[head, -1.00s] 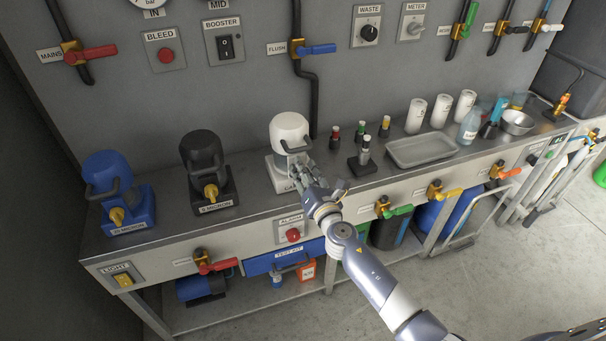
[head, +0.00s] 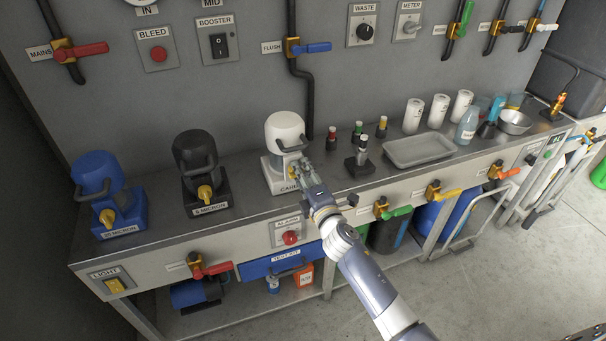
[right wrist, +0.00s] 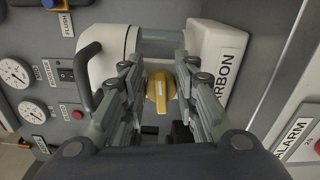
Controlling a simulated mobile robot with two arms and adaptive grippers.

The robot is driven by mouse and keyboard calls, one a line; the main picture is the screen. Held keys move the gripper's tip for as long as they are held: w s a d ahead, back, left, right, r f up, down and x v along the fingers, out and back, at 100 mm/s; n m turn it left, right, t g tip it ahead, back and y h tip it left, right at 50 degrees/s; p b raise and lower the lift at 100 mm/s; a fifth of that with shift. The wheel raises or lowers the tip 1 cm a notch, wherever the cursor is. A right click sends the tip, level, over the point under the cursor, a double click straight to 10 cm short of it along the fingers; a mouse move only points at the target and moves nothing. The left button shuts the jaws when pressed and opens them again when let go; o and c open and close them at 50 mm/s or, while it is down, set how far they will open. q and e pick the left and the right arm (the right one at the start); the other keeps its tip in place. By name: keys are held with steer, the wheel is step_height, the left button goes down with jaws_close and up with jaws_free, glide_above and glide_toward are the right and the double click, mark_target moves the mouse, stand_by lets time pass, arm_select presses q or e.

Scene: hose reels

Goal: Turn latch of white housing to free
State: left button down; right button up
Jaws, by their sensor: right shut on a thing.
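The white housing (head: 285,133) stands on a white base labelled CARBON on the bench top. Its black handle shows at the front, and it also appears in the right wrist view (right wrist: 112,52). The yellow latch (right wrist: 160,88) is on the front of the housing, between my right fingers. My right gripper (head: 297,170) is at the housing's front and is shut on the latch. In the right wrist view the fingers (right wrist: 160,95) stand on both sides of the latch knob. In the head view the hand covers most of the latch. My left gripper is not in view.
A black housing (head: 197,155) and a blue housing (head: 98,180) with yellow latches stand to the left. Small bottles (head: 362,150) and a grey tray (head: 420,149) stand to the right. The red alarm button (head: 290,237) is below on the bench front.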

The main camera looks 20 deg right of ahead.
steer(key=shift+f+m, duration=0.1)
steer(key=shift+m, duration=0.6)
steer(key=o, duration=1)
steer(key=shift+s, duration=0.1)
steer(key=s, duration=1.2)
steer(key=shift+d, duration=0.2)
steer(key=shift+w, duration=0.1)
